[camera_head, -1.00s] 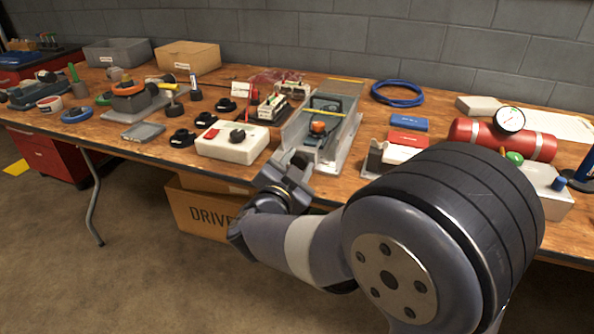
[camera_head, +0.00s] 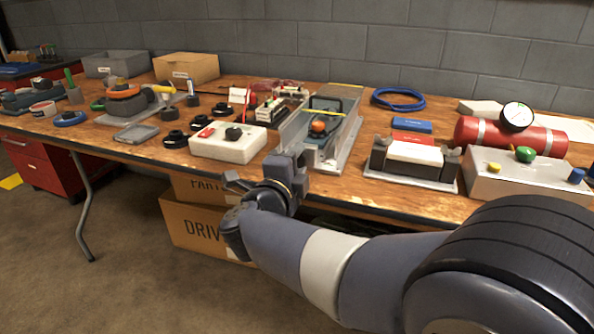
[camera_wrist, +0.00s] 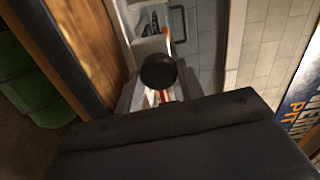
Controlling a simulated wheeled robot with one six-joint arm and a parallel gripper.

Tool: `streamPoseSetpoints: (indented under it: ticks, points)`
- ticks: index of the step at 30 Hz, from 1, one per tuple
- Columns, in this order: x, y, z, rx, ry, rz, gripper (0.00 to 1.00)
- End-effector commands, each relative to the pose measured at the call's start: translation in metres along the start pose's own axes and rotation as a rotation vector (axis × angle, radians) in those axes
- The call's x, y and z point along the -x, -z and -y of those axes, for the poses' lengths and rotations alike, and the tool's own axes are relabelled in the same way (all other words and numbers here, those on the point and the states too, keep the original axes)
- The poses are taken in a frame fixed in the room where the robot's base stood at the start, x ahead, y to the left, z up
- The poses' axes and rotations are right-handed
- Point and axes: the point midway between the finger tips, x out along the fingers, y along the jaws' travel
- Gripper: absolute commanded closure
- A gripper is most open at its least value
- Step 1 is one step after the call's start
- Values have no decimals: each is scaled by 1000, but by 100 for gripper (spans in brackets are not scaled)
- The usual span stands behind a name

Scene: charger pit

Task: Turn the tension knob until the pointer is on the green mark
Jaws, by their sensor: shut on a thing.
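A black round knob (camera_wrist: 158,71), seen end-on in the wrist view, sits between the grey fingers of my gripper (camera_wrist: 156,88). I take it to be the tension knob. In the head view my gripper (camera_head: 292,165) is shut at the near end of a grey metal channel frame (camera_head: 345,145), by the table's front edge. The gripper hides the knob there. A small orange part (camera_head: 318,127) sits inside the frame. Red and white shapes show just below the knob in the wrist view. I cannot make out the pointer or the green mark.
A white box (camera_head: 225,150) with a red switch and black knob stands close left of the frame. A black-ended fixture (camera_head: 415,160) stands to the right. Further right are a red cylinder (camera_head: 545,136) with a gauge and a box with coloured knobs (camera_head: 500,185).

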Motion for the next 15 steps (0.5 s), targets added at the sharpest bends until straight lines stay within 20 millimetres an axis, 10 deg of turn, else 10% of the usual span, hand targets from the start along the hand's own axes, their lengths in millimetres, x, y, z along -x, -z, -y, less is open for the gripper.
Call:
streamPoseSetpoints:
  ticks: [15]
  points:
    - [0,0,-2,-166,-2,-2,87]
